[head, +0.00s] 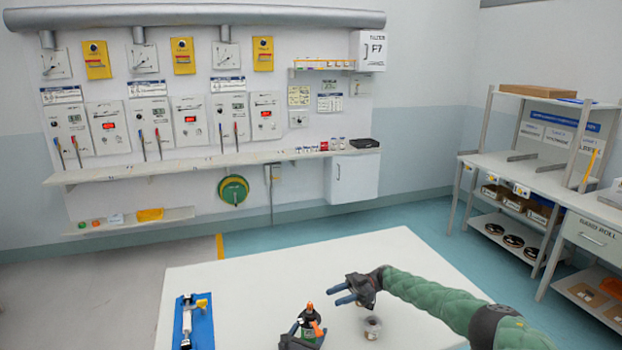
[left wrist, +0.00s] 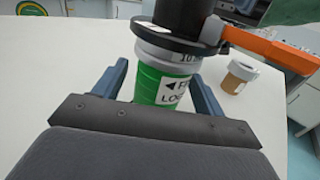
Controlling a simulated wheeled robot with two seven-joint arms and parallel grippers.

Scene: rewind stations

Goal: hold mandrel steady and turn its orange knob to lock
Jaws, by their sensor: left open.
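The mandrel (head: 308,332) stands upright at the table's front edge. My right gripper (head: 338,294) is open and empty, behind and right of the mandrel.
A small jar (head: 372,327) stands right of the mandrel, near my right arm. A blue board (head: 205,328) with a metal and yellow device lies at the table's left. The white table (head: 245,285) between and behind them is clear. Shelving (head: 540,170) stands far right.

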